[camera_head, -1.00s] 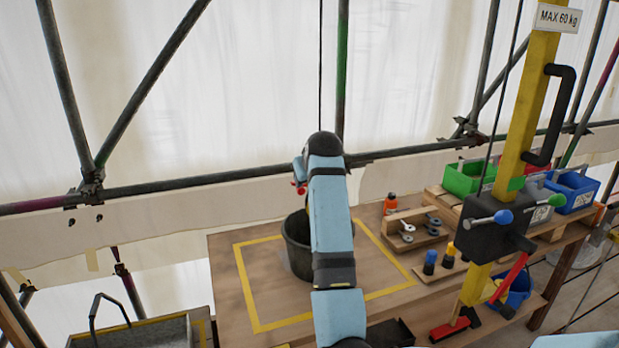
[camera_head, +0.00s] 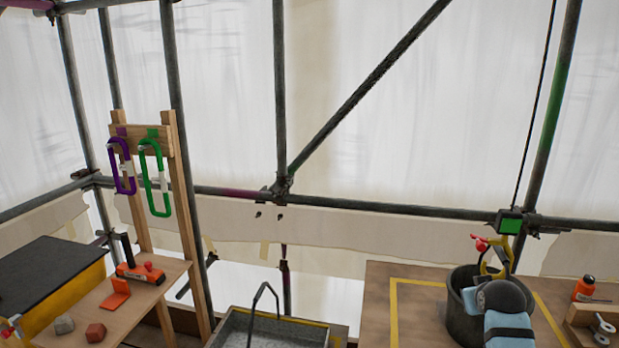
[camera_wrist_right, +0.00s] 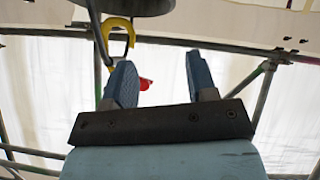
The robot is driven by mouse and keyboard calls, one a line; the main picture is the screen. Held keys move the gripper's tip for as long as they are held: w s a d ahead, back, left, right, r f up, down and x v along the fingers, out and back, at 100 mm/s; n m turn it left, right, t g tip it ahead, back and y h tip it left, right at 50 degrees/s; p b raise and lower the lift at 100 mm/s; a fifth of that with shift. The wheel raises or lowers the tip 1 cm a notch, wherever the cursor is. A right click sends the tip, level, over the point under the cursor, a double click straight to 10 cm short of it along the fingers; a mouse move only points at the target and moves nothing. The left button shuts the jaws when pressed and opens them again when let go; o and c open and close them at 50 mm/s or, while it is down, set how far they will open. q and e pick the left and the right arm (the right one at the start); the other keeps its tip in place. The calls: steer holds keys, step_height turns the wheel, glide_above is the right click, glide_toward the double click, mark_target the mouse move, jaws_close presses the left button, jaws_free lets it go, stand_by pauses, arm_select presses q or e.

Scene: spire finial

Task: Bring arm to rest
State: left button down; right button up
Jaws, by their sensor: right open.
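My right arm (camera_head: 507,325) enters the head view at the bottom right, in front of the dark bucket (camera_head: 462,325). Its gripper is hidden there behind the wrist. In the right wrist view my right gripper (camera_wrist_right: 162,80) has its two blue-grey fingers apart, with nothing held between them. A yellow hook (camera_wrist_right: 122,38) shows beyond the fingertips at the upper left, apart from them. A small red part (camera_wrist_right: 145,84) shows behind the finger gap. In the head view the yellow hook (camera_head: 497,258) is above the bucket. My left gripper is not in view.
The bucket stands on a wooden bench (camera_head: 378,315) with a yellow taped square. An orange bottle (camera_head: 584,289) stands to its right. Purple (camera_head: 121,166) and green (camera_head: 155,178) carabiners hang at the left. A grey tray (camera_head: 262,328) lies between. Scaffold tubes cross behind.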

steer(key=s+a+f+n+t+y+p, duration=0.1)
steer(key=s+a+f+n+y+p, duration=0.1)
steer(key=s+a+f, duration=0.65)
steer(key=s+a+f+n+y+p, duration=0.1)
steer(key=s+a+f+y, duration=0.1)
steer(key=s+a+f, duration=0.9)
steer(key=s+y+p, duration=0.1)
steer(key=s+y, duration=0.1)
steer(key=s, duration=1.3)
steer(key=shift+s+a+y, duration=0.4)
steer(key=shift+a, duration=0.05)
steer(key=shift+f, duration=0.1)
steer(key=shift+c, duration=0.9)
steer(key=shift+d, duration=0.2)
